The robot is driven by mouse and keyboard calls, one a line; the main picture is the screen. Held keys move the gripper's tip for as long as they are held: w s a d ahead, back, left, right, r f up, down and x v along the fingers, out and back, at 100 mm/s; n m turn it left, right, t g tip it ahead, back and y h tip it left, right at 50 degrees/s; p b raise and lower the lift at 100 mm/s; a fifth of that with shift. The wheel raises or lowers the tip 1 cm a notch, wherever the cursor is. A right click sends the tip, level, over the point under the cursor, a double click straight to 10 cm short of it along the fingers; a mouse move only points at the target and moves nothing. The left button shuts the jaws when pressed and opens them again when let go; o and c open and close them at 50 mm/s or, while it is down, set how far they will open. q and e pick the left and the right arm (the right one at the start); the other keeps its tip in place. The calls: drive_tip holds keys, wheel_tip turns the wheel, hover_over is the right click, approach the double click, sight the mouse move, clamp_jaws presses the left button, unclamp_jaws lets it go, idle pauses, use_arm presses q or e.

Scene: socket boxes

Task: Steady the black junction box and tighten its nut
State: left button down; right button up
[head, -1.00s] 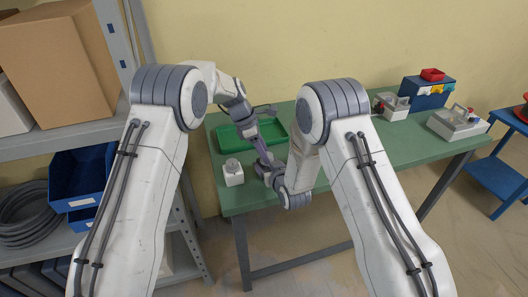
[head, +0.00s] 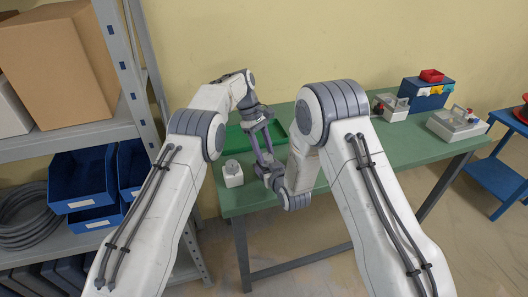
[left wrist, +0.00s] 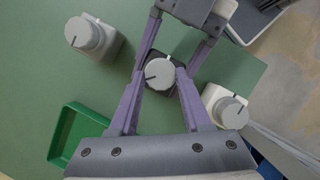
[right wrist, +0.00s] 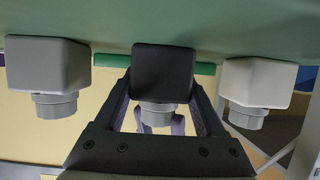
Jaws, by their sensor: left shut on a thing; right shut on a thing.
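The black junction box (right wrist: 165,68) has a round grey nut (left wrist: 160,74) with a dark pointer line on its face. In the right wrist view the box stands between the two fingers of my right gripper (right wrist: 161,88), which is shut on it. In the left wrist view my left gripper (left wrist: 159,84) is shut on the nut, with one purple finger on each side. In the head view the two grippers (head: 267,162) meet at the box and mostly hide it.
A grey box (right wrist: 48,66) and a white box (right wrist: 258,82), each with a nut, flank the black one. A green tray (left wrist: 62,130) lies nearby. Grey-topped boxes (head: 457,124) and a blue bin (head: 428,92) stand at the table's right. Shelving (head: 80,140) is at left.

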use_arm(q)
drive_tip(key=shift+m, duration=0.7)
drive_tip(key=shift+c, duration=1.7)
unclamp_jaws()
drive_tip(key=shift+n, duration=0.3)
